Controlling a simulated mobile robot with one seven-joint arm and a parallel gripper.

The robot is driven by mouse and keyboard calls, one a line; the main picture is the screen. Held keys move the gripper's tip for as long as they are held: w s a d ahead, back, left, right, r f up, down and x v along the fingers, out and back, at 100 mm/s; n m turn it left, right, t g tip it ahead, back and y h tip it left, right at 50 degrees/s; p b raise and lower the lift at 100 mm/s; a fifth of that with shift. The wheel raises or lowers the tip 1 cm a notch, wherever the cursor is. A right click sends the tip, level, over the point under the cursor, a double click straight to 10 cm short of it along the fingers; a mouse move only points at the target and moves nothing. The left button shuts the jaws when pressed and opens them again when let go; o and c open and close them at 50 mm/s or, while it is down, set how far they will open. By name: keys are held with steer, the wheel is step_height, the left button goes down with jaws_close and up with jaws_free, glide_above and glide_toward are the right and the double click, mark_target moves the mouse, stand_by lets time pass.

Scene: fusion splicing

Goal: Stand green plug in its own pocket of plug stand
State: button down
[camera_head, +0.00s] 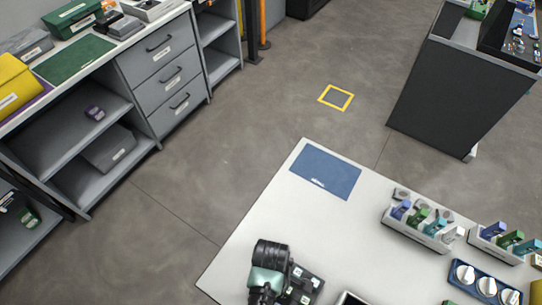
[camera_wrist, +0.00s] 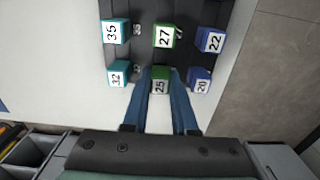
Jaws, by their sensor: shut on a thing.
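My gripper (camera_wrist: 160,76) is shut on a green plug (camera_wrist: 160,87) marked 25, with one blue finger on each side of it. The plug is at the near edge of the dark plug stand (camera_wrist: 186,56), in line between a teal plug marked 32 (camera_wrist: 119,74) and a blue plug marked 20 (camera_wrist: 199,80). Its lower part is hidden, so I cannot tell how deep it sits. Behind it stands another green plug (camera_wrist: 163,36), marked 27. In the head view the dark stand (camera_head: 318,285) lies beside my arm, and my fingers are hidden.
In the wrist view a teal plug marked 35 (camera_wrist: 115,32) and a blue plug marked 22 (camera_wrist: 210,41) stand in the far row. In the head view, racks of coloured parts (camera_head: 412,234) are to the right. A blue mat (camera_head: 325,170) lies at the table's far end.

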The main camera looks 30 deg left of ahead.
steer(key=shift+f, duration=0.4)
stand_by(0.5)
steer(key=c, duration=0.6)
jaws_free()
step_height(320, 180, up, 6)
steer(key=p, duration=0.6)
steer(key=shift+r+p, duration=0.1)
steer(key=shift+p, duration=0.3)
